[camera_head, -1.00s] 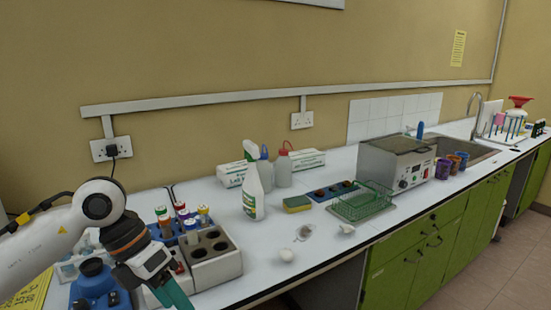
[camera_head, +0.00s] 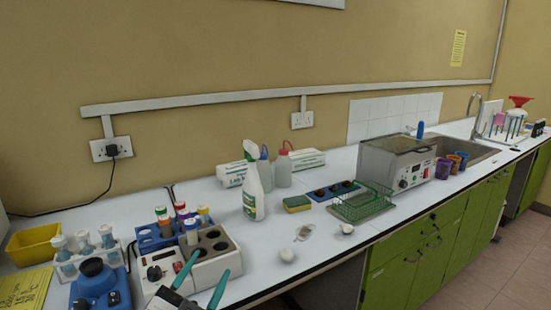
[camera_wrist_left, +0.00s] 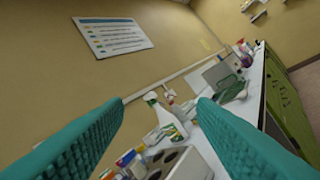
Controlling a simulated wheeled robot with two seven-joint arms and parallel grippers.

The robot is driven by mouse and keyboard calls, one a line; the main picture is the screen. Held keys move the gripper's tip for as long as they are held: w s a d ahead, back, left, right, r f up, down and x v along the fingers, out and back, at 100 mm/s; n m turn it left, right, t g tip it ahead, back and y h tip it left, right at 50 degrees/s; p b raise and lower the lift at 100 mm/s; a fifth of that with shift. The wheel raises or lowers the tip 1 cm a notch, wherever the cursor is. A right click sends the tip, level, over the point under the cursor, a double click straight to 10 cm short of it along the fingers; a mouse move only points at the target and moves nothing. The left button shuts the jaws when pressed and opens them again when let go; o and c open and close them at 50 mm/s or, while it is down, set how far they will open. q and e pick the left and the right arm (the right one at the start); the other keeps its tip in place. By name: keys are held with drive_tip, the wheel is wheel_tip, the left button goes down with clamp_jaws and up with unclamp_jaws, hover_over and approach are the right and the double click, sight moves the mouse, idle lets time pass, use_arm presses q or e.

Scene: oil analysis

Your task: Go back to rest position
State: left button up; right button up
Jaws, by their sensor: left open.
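My left gripper (camera_head: 203,280) shows at the bottom edge of the head view, with its two teal fingers spread apart and nothing between them. It is in front of the grey heating block (camera_head: 222,262) with round wells, and the rest of the arm is out of view. In the left wrist view the teal fingers (camera_wrist_left: 160,125) are wide apart, with the block, the spray bottle (camera_wrist_left: 165,122) and the bench beyond them. My right gripper is not in view.
A blue rack (camera_head: 150,240) with colour-capped tubes stands behind the block. A vial rack (camera_head: 68,268), a yellow tray (camera_head: 33,246) and a blue device (camera_head: 100,290) are at left. The spray bottle (camera_head: 252,190), sponge (camera_head: 297,204) and green wire rack (camera_head: 362,202) stand farther right.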

use_arm(q)
drive_tip(key=s+a+f+n+g+y, duration=0.2)
drive_tip(key=a+f+n+y, duration=0.1)
drive_tip(key=f, duration=0.3)
drive_tip(key=s+a+f+n+g+y, duration=0.1)
drive_tip(key=a+f+n+g+y, duration=0.15)
drive_tip(key=f, duration=0.35)
drive_tip(key=s+a+f+n+g+y, duration=0.1)
drive_tip(key=s+f+n+g, duration=0.1)
drive_tip(key=s+f+g, duration=0.6)
drive_tip(key=s+a+f+n+g, duration=0.2)
drive_tip(key=s+f+g, duration=0.2)
drive_tip(key=s+f, duration=0.75)
drive_tip(key=s+f+g+p, duration=0.2)
drive_tip(key=s+f, duration=0.1)
drive_tip(key=f, duration=1.9)
drive_tip(key=s+a+f, duration=0.2)
drive_tip(key=s+f, duration=1.2)
drive_tip(key=s, duration=0.2)
drive_tip(key=shift+a+f+m+g+p, duration=0.35)
drive_tip(key=shift+a+f, duration=0.05)
